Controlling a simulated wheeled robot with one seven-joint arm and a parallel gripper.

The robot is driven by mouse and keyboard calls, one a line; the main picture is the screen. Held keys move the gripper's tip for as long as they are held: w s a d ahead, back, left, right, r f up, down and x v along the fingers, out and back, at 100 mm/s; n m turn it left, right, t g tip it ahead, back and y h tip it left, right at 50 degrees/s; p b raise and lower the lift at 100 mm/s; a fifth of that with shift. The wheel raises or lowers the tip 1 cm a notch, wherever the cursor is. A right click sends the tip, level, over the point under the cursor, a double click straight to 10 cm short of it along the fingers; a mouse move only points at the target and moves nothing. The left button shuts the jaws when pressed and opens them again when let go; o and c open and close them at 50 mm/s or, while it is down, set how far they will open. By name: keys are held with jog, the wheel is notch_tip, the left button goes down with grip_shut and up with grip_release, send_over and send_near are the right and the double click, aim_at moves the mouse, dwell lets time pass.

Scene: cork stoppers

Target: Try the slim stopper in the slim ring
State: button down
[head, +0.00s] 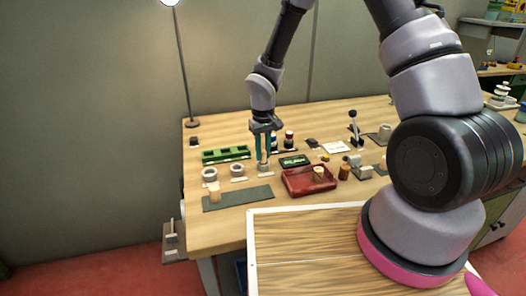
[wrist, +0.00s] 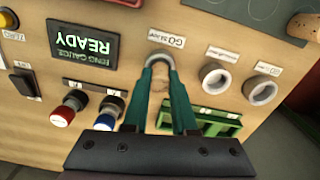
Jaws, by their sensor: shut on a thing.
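My gripper (head: 262,163) points down at the slim ring, its teal fingers close together around a cork-brown thing that I take to be the slim stopper. In the wrist view the fingertips (wrist: 160,72) meet the pale grey slim ring (wrist: 161,55), beside a label that reads "GO SLIM". The fingers hide most of the stopper, so I cannot tell how deep it sits in the ring. Two wider grey rings, one (head: 237,170) nearer and one (head: 209,174) farther left, stand in the same row.
A dark mat (head: 250,194) with a cork stopper (head: 214,192) lies in front. A red tray (head: 296,184) holds another cork (head: 318,173). A green rack (head: 225,154) stands behind the rings. The gauge display (wrist: 84,46) reads "READY", near red and blue knobs.

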jog(key=shift+f, duration=0.15)
jog(key=c, duration=0.6)
grip_release()
jog(key=shift+c, duration=0.2)
notch_tip(320, 180, up, 11)
jog(key=shift+f, duration=0.15)
